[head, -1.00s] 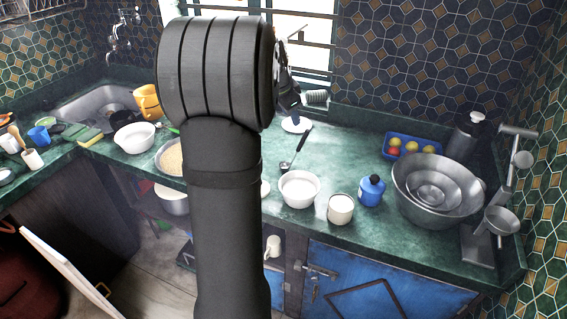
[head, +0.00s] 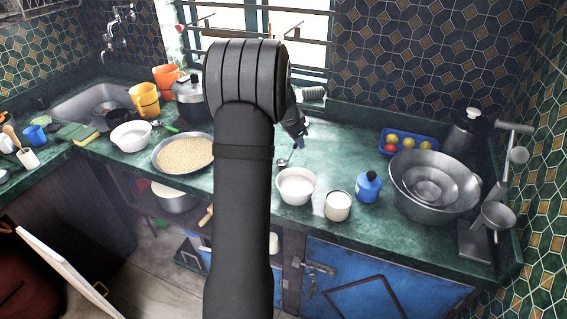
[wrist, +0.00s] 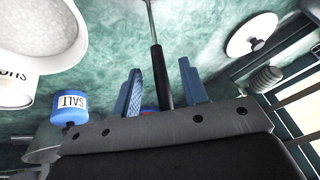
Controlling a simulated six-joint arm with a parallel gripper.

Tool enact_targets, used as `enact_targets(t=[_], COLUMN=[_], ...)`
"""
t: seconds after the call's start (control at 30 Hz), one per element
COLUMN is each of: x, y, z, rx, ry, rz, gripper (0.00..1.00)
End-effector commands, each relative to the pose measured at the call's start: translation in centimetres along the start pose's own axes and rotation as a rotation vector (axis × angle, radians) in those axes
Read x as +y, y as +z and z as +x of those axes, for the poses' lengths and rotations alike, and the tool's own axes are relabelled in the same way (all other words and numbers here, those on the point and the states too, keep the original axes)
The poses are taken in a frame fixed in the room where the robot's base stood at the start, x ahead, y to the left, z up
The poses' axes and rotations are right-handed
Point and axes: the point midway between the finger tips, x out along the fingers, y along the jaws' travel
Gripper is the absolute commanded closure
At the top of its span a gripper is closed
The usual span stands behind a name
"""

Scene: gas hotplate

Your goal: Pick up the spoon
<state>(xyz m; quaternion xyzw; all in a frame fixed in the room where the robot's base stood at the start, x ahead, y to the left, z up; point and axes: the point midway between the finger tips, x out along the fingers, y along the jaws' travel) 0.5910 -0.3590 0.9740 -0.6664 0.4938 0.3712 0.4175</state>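The spoon is a ladle-like one with a black handle (wrist: 158,72) and a thin metal stem. In the head view its metal bowl (head: 283,162) rests on the green counter behind the white bowl, and most of the handle is hidden by my gripper (head: 302,141). In the wrist view the handle passes between the two blue fingers of my gripper (wrist: 159,68). A gap shows on both sides of the handle, so my gripper is open around it. I cannot tell the exact height of the fingertips above the counter.
A bowl of white contents (head: 296,186), a white cup (head: 338,206) and a blue salt jar (head: 368,187) stand in front of the spoon. A white lid (wrist: 252,35) lies near the window. A large steel bowl (head: 435,185) is at the right.

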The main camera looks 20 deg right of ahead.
Motion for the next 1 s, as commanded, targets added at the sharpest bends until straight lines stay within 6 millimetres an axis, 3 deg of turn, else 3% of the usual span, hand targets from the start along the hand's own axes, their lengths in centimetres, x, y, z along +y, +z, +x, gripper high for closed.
enact_targets(t=[0.2,0.4,0.6,1.0], x=[0.1,0.0,0.0,0.0], y=[0.1,0.1,0.1,-0.1], z=[2.7,2.8,2.7,2.5], rx=[-0.001,0.0,0.0,0.001], ry=[0.0,-0.001,-0.001,-0.001], rz=[0.0,0.0,0.0,0.0], gripper=[0.6,0.6,0.99,1.0])
